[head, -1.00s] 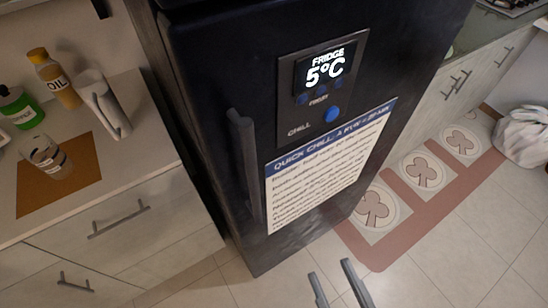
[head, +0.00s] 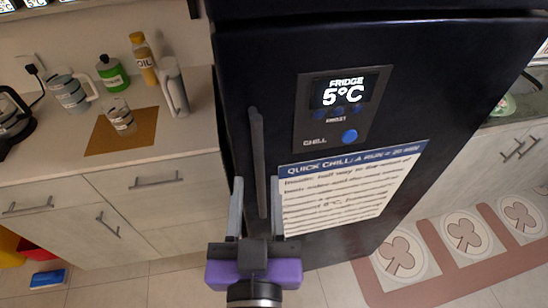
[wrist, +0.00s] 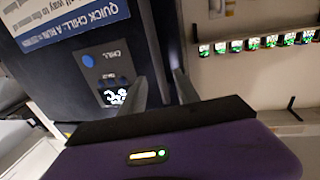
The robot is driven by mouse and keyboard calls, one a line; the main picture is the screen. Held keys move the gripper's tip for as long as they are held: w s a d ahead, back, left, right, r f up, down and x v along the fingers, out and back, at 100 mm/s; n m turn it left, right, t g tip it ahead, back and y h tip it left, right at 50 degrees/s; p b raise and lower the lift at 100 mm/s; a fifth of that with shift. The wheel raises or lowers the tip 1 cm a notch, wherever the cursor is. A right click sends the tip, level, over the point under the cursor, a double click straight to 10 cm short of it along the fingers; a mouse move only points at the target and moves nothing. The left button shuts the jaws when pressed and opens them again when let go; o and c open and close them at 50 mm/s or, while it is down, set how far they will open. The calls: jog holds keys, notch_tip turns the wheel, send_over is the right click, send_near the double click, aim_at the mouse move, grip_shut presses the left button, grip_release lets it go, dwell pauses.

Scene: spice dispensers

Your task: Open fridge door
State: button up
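The fridge (head: 360,210) is dark blue-black and its door appears shut. A "5°C" display (head: 341,93) and a blue button sit on the door front. The vertical dark door handle (head: 258,150) is on the door's left side. My gripper (head: 255,190) is open at the lower part of the handle, with one finger to each side of it in the head view. I cannot tell whether the fingers touch the handle.
A counter (head: 190,135) with drawers stands left of the fridge, holding a glass (head: 120,117), an oil bottle (head: 143,58), a green bottle (head: 111,72) and a white container. A patterned mat (head: 465,260) lies on the floor at right. Floor in front is clear.

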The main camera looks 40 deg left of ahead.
aim_at(258, 160)
jog(key=shift+p+x, duration=1.05)
jog(key=shift+x, duration=2.8)
jog(key=shift+f, duration=0.1)
grip_shut()
